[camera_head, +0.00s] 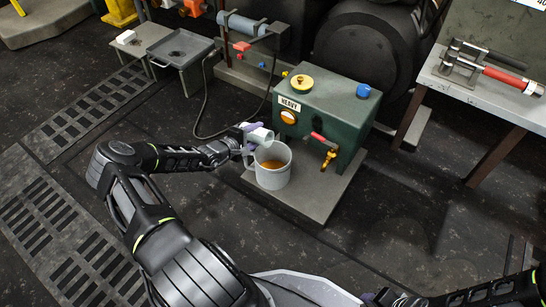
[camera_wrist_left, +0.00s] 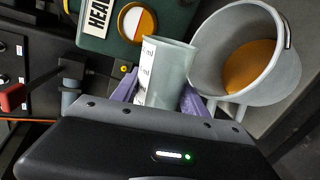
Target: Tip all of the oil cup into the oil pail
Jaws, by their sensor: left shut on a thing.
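The oil cup (camera_head: 261,136) is a small pale grey measuring cup. My left gripper (camera_head: 249,140) is shut on it, with purple fingers on both sides. The cup is tipped, its mouth toward the pail; it also shows in the left wrist view (camera_wrist_left: 168,72) with printed ml marks. I cannot see how much oil is in it. The oil pail (camera_head: 272,178) is a larger grey pail standing upright below and beside the cup. Amber oil lies inside it in the left wrist view (camera_wrist_left: 250,66). My right gripper (camera_head: 368,298) shows only partly at the bottom edge.
The pail stands on a grey plate (camera_head: 312,203) beside a green HEAVY tank (camera_head: 325,105) with a brass tap (camera_head: 328,160). A grey bench (camera_head: 485,90) with red-handled tools is at right. A small tray stand (camera_head: 180,48) is at upper left. Dark floor is clear in front.

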